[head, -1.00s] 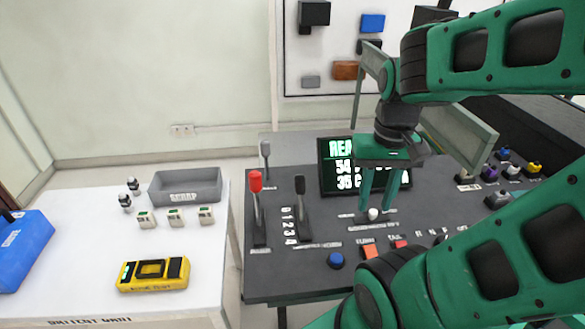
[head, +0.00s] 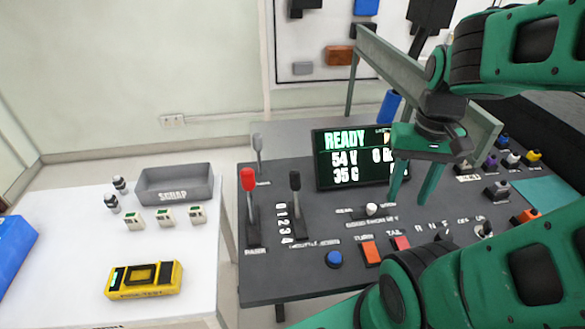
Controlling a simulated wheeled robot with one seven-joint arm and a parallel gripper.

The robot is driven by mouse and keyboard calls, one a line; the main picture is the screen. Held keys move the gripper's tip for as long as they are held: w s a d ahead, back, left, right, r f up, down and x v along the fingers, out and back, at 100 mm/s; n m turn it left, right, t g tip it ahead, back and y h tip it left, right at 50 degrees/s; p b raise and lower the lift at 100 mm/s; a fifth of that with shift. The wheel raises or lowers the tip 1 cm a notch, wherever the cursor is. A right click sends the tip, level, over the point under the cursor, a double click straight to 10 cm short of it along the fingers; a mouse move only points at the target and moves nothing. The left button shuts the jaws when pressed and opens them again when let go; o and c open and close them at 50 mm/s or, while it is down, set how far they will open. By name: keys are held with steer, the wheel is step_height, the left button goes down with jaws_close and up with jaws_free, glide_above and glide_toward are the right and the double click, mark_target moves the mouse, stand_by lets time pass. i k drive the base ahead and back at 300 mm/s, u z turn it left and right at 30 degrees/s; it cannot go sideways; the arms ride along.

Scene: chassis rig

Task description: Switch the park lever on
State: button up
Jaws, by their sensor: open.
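The red-knobbed lever (head: 249,205) stands upright in a dark slot at the left of the grey control panel (head: 300,270). A small label at its foot seems to read PARK. A black-knobbed lever (head: 296,200) stands to its right beside a column of numbers. My gripper (head: 412,202) is open and empty, pointing down over the panel right of the levers, in front of the READY screen (head: 340,160). It is well apart from the red lever. A white knob (head: 372,209) sits just left of its fingers.
A thin grey lever (head: 258,150) stands behind the red one. Blue (head: 334,258) and orange (head: 371,252) buttons lie at the panel's front. A white table (head: 75,250) with a scrap bin (head: 175,190) and yellow tester (head: 145,281) is left, across a gap.

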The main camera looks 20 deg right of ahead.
mark_target(247, 174)
steer(key=k, duration=1.25)
steer(key=u, duration=0.3)
steer(key=i, duration=0.5)
steer(key=u, duration=0.35)
